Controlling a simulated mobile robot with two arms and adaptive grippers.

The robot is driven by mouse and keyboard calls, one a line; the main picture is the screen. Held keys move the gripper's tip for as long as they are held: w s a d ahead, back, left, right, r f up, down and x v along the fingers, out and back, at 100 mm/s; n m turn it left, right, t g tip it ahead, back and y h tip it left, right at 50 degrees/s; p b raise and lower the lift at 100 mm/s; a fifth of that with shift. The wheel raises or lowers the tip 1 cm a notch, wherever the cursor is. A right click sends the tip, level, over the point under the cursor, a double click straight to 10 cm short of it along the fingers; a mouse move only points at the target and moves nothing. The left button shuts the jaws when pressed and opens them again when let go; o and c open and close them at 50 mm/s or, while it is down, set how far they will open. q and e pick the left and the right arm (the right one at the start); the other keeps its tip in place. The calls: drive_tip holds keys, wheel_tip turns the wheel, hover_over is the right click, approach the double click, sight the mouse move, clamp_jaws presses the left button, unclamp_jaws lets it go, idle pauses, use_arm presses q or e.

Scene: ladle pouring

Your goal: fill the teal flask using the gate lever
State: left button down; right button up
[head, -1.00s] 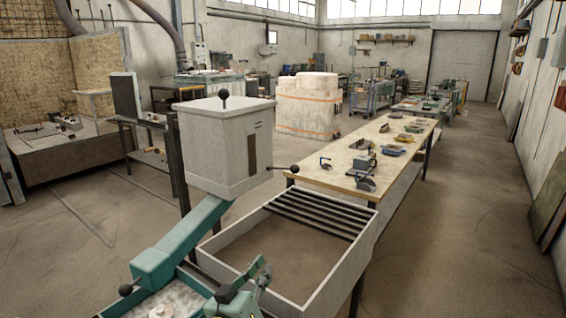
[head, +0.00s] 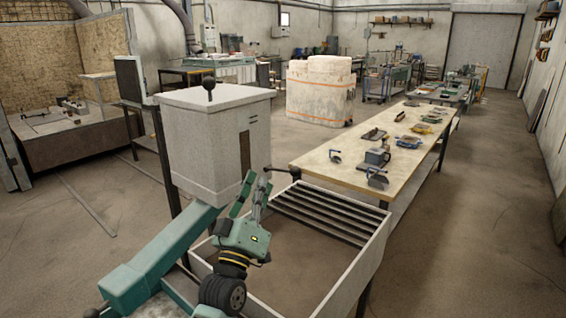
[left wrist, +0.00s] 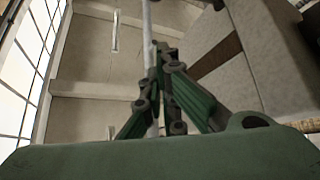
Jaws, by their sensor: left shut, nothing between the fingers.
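A grey box-shaped hopper (head: 205,135) stands at the centre left in the head view. A black-knobbed lever (head: 295,173) sticks out to the right from its lower side; I take it for the gate lever. My left gripper (head: 258,180) is just in front of the hopper's lower right corner, its fingertips near the lever's base. Contact cannot be told. Its fingers (left wrist: 160,70) come together in the left wrist view, with nothing seen between them, and the hopper (left wrist: 265,60) fills the right side. No teal flask can be made out. My right gripper is out of view.
A teal chute (head: 150,265) slopes down to the left from under the hopper. A shallow tray (head: 325,290) with dark bars (head: 325,217) lies to the right, mostly empty. A workbench (head: 335,150) with tools stands behind. The hopper has another black knob (head: 209,84) on top.

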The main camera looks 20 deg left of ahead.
use_arm(q)
wheel_tip(320, 180, up, 6)
drive_tip(key=p, duration=0.4)
hover_over(293, 170)
drive_tip(key=s+a, duration=0.3)
drive_tip(key=a, duration=0.2)
drive_tip(key=d+f, duration=0.1)
drive_tip(key=f, duration=0.1)
drive_tip(key=d+f, duration=0.1)
drive_tip(key=f, duration=0.1)
drive_tip(key=shift+w+d, duration=0.1)
drive_tip(key=shift+d, duration=0.2)
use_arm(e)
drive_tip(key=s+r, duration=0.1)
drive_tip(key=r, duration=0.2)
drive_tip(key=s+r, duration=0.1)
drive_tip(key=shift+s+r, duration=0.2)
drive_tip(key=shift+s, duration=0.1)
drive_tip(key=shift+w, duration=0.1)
